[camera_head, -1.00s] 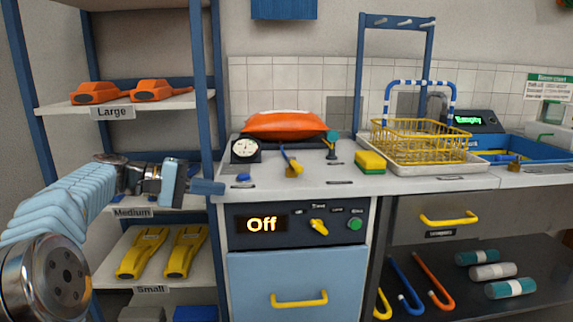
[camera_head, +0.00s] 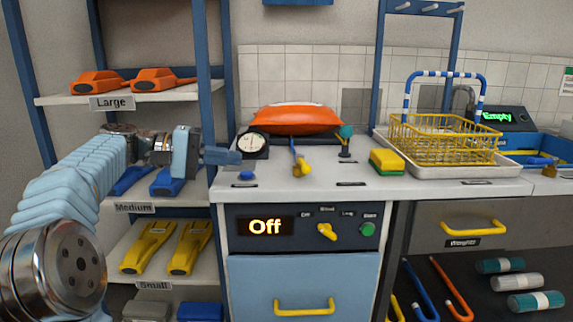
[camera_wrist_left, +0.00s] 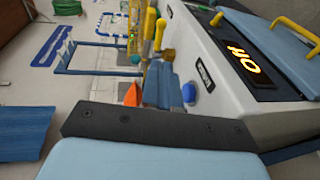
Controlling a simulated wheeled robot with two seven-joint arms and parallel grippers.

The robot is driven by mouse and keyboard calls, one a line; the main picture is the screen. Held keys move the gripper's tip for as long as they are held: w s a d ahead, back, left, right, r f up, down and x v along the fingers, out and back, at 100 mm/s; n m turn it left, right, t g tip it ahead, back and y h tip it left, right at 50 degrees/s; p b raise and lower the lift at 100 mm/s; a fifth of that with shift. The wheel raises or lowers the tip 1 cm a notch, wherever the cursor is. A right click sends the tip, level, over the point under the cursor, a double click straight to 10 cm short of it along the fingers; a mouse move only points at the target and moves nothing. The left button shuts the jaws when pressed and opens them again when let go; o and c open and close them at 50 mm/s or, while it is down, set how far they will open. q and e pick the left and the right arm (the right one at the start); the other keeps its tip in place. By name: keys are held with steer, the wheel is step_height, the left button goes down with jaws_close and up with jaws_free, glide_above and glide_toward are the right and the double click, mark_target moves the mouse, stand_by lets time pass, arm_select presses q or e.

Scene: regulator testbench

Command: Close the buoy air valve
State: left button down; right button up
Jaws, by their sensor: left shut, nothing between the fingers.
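The orange buoy (camera_head: 297,119) lies on the bench top against the tiled wall. In front of it is a valve with a yellow body (camera_head: 301,167) and a blue lever pointing up and left. A post with a teal knob (camera_head: 346,131) stands to its right; I cannot tell for sure which is the air valve. A round gauge (camera_head: 252,143) stands to the left. My left gripper (camera_head: 232,157) is shut and empty at the bench's left edge, left of the valve. Its fingers also show in the left wrist view (camera_wrist_left: 162,84). My right gripper is out of view.
A blue button (camera_head: 246,176) sits on the bench's front left. The shelf rack's blue post (camera_head: 204,90) stands close behind my left wrist. A sponge (camera_head: 386,161) and a yellow basket (camera_head: 443,140) stand to the right.

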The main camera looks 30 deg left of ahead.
mark_target(306, 165)
arm_select(q)
steer(key=x, duration=1.2)
steer(key=shift+d+f, duration=0.1)
steer(key=shift+d, duration=0.15)
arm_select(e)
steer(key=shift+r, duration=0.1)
